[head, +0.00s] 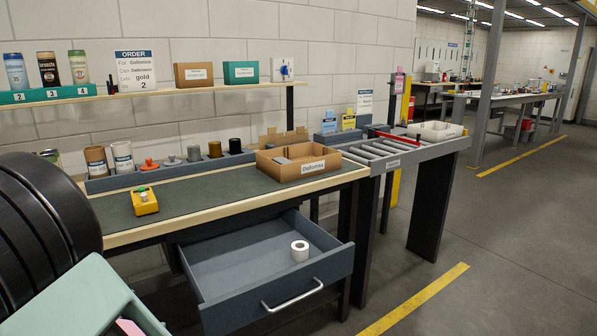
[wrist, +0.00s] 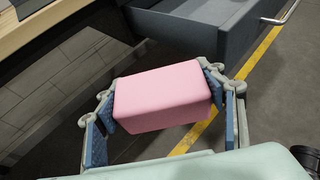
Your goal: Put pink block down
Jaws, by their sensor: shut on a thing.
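The pink block (wrist: 162,98) is held between the two fingers of my gripper (wrist: 164,86) in the wrist view. The fingers press on its left and right ends, and its upper and front faces show. The block is in the air above the floor, in front of the workbench and apart from it. In the head view only a small pink patch of the block (head: 128,326) shows at the bottom left, mostly hidden by my own arm.
The workbench (head: 215,185) holds a yellow device (head: 144,201) and a cardboard box (head: 297,162). Its bare mat lies between them. Below, an open drawer (head: 276,300) juts out with a white roll (head: 299,250) inside. A roller table (head: 395,155) stands to the right.

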